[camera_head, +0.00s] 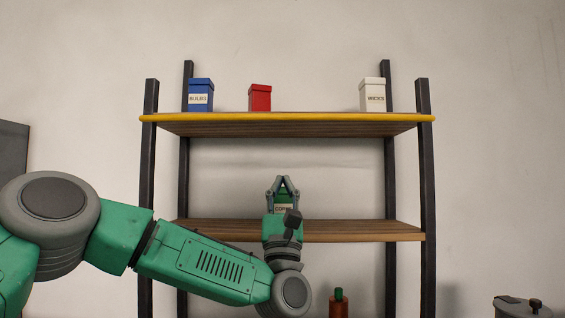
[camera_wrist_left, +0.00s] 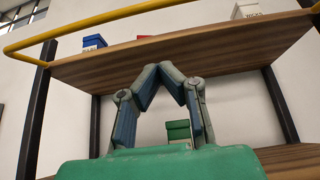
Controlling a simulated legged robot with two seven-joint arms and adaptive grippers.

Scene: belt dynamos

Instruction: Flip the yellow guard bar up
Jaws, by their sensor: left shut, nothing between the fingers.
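The yellow guard bar (camera_head: 210,118) runs along the front edge of the upper shelf in the head view, spanning from post to post. In the left wrist view the yellow guard bar (camera_wrist_left: 105,17) crosses the upper left, and its left end bends back. My left gripper (camera_head: 284,179) points up in front of the rack, lower in the picture than the bar and apart from it. In the left wrist view my left gripper (camera_wrist_left: 161,66) has its fingertips together with nothing between them. My right gripper is out of view.
The upper shelf (camera_wrist_left: 190,45) carries a blue box (camera_head: 201,96), a red box (camera_head: 260,98) and a white box (camera_head: 373,95). A green box (camera_wrist_left: 178,130) stands on the lower shelf (camera_head: 360,230), partly hidden by my gripper.

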